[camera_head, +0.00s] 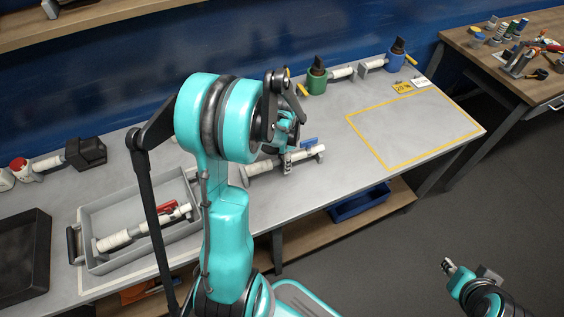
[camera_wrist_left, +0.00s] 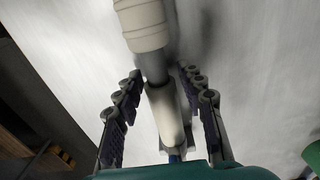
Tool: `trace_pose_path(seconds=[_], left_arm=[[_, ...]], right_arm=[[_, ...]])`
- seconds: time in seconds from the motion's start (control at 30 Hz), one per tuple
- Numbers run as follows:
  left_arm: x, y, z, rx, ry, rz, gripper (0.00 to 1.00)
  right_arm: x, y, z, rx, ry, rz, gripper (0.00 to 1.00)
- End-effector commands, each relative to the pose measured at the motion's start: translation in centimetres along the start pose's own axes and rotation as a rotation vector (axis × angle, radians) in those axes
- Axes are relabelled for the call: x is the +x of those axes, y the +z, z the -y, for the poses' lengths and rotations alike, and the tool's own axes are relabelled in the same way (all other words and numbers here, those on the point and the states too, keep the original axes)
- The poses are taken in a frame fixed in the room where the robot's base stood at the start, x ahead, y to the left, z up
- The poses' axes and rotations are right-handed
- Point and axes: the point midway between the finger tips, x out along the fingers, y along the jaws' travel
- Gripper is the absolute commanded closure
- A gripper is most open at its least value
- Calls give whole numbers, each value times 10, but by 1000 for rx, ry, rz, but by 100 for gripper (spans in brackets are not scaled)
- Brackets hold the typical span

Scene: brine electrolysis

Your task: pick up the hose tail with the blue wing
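The hose tail with the blue wing (camera_head: 308,142) lies on the grey bench in the head view, a white ribbed piece with a small blue tab. My left gripper (camera_head: 287,163) is at it, pointing down from above, and partly hides it. In the left wrist view, the white and grey hose tail (camera_wrist_left: 166,112) runs between the two open fingers of my left gripper (camera_wrist_left: 163,100), with a gap visible on its left side. A bit of blue shows at the bottom. My right gripper (camera_head: 449,267) is low on the right, over the floor, too small to judge.
A grey tray (camera_head: 85,220) holds a white hose piece with a red wing (camera_head: 168,213). Green (camera_head: 317,80) and blue (camera_head: 395,60) fittings stand along the back. A yellow-outlined area (camera_head: 415,125) on the right is clear. A black tray (camera_head: 22,260) is at far left.

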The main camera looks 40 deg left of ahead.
Motion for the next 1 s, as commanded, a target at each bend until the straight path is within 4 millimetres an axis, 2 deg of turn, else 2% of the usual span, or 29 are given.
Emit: trace_pose_path(seconds=[0.03,0.1,0.13,0.63,0.77,0.9,1.0], left_arm=[[0,0,0,0,0,0,80],[0,0,0,0,0,0,99],[0,0,0,0,0,0,100],[-5,0,0,0,0,0,100],[-19,0,0,0,0,0,100],[-45,0,0,0,0,0,100],[-57,-11,-20,6,0,0,100]], right_arm=[[0,0,0,0,0,0,68],[0,0,0,0,0,0,68],[0,0,0,0,0,0,68],[-2,-2,0,0,0,0,68],[-8,-6,0,0,0,0,68],[-19,-13,0,0,0,0,68],[-24,-17,0,0,0,0,68]])
